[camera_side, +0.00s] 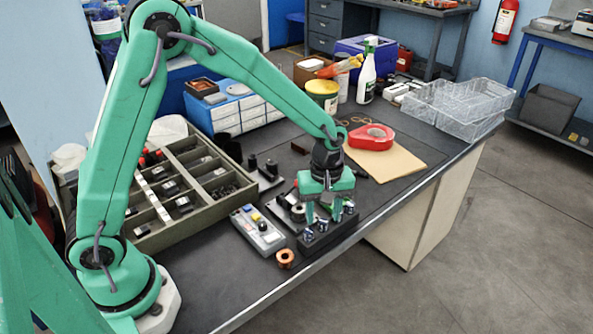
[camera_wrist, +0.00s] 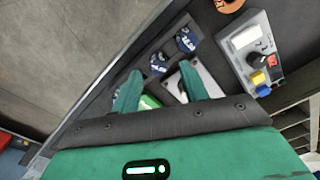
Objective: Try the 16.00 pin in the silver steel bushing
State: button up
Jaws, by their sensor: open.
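My gripper (camera_side: 325,216) points down with its fingers apart over a dark pin rack (camera_side: 318,243) near the table's front edge. In the wrist view the open fingers (camera_wrist: 160,84) straddle part of the rack, with a pin (camera_wrist: 158,64) just beyond the gap. Another dark pin with a pale label (camera_wrist: 185,41) stands farther along; I cannot read either label clearly. The side view shows pin tops in the rack, one (camera_side: 308,235) left of my fingers and one (camera_side: 348,207) right of them. A silver ring (camera_side: 298,212), perhaps the steel bushing, sits behind the rack, partly hidden.
A grey box with knobs (camera_side: 258,230) stands left of the rack. A copper-coloured ring (camera_side: 286,258) lies at the table edge. A compartment tray (camera_side: 190,215) fills the left.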

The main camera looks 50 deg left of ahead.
jog(key=shift+r, duration=2.95)
jog(key=shift+r, duration=0.1)
notch_tip(320, 180, up, 5)
jog(key=shift+f, duration=0.15)
jog(key=s+a+r+m+t, duration=0.2)
jog(key=s+a+m, duration=0.1)
jog(key=s, duration=0.3)
jog(key=s+a+r+m+t, duration=0.1)
jog(key=s+a+r+m, duration=0.2)
jog(key=s+m, duration=0.2)
jog(key=s+a+r+m+t, duration=0.2)
jog(key=s+a+r+m, duration=0.1)
jog(key=s, duration=0.5)
jog(key=shift+s+m+t, duration=0.15)
jog(key=shift+m+t, duration=0.15)
jog(key=shift+m, duration=0.2)
